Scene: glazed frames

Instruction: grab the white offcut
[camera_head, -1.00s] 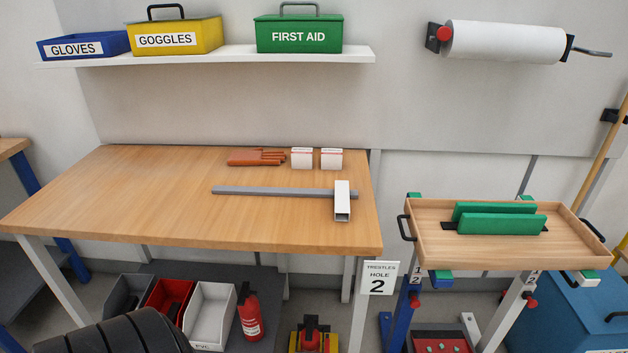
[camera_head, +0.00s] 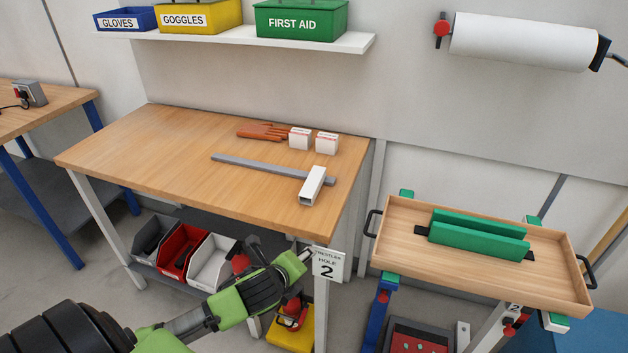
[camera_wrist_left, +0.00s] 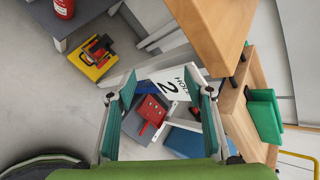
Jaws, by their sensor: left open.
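The white offcut (camera_head: 311,188), a short square hollow tube, lies near the right end of the wooden workbench (camera_head: 190,180) in the head view. Its open end faces the front edge. A long grey bar (camera_head: 255,166) crosses it, showing on both sides; I cannot tell whether they touch. My left gripper (camera_head: 298,262) is in front of the bench's front edge, below the top and apart from the offcut. In the left wrist view its two fingers are spread with nothing between them (camera_wrist_left: 157,98). The offcut does not show in that view. My right gripper is not in view.
Orange gloves (camera_head: 262,132) and two small white boxes (camera_head: 313,141) lie behind the bar. A sign reading 2 (camera_head: 328,266) hangs by the bench's front right corner, close to my left gripper. A wooden tray (camera_head: 400,230) with green pieces stands right. The bench's left half is clear.

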